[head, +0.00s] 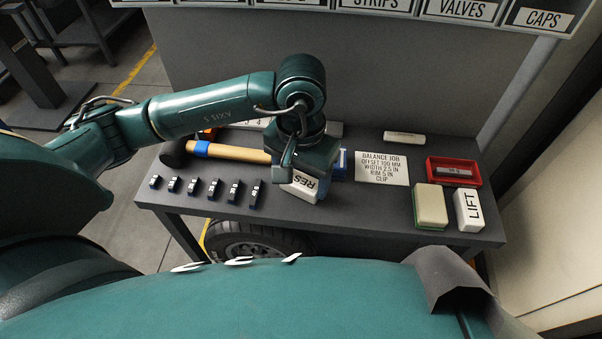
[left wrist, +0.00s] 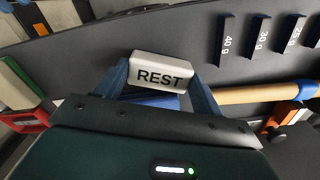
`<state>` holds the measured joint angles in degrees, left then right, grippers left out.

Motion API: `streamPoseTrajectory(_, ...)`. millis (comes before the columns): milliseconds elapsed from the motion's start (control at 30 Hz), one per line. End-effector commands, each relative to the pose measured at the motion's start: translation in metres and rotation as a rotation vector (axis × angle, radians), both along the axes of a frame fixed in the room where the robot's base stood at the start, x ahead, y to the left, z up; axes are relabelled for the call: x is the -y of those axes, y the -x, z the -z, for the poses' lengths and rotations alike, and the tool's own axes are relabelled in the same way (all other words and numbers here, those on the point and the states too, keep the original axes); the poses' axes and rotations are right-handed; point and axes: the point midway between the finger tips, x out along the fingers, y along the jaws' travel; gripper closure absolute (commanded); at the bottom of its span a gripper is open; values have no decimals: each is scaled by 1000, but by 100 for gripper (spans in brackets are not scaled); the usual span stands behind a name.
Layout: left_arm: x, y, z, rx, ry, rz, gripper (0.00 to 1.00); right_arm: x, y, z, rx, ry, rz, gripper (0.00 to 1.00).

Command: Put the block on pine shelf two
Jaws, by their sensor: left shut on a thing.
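A white block marked REST (head: 300,187) is at the middle of the dark workbench (head: 345,215). My left gripper (head: 293,178) comes down over it from above and is shut on it. In the left wrist view the REST block (left wrist: 160,78) sits between the two blue fingers (left wrist: 162,88). I cannot tell whether its underside touches the bench. A second white block, marked LIFT (head: 468,210), lies at the right end of the bench. No pine shelf is recognisable in these views. My right gripper is not in view.
A mallet (head: 235,152) lies behind my gripper. Several small black weights (head: 213,188) line the front left. A job card (head: 382,168), red tray (head: 453,172), cream-and-green sponge (head: 430,206) and white stick (head: 404,138) lie right. Labelled bins (head: 460,10) hang above; a tyre (head: 255,238) stands below.

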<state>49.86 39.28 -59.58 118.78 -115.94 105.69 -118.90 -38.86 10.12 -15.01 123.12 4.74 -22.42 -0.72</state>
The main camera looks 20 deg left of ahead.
Motion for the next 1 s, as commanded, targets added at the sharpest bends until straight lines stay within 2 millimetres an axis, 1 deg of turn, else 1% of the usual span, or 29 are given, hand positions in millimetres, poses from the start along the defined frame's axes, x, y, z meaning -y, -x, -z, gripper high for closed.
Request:
streamPoseTrajectory(33, 0, 0, 3, 0, -1, 0, 32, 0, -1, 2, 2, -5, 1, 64)
streamPoseTrajectory(300, 0, 0, 1, 0, -1, 0, 11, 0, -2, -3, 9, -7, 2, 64)
streamPoseTrajectory(533, 0, 0, 0, 0, -1, 0, 11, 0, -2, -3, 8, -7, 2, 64)
streamPoseTrajectory(667, 0, 0, -6, 1, 0, 0, 11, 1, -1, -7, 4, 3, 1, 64)
streamPoseTrajectory(767, 0, -1, -22, 5, 1, 0, 11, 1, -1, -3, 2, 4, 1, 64)
streamPoseTrajectory(1000, 0, -1, -76, 6, 1, 0, 11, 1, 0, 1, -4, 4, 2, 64)
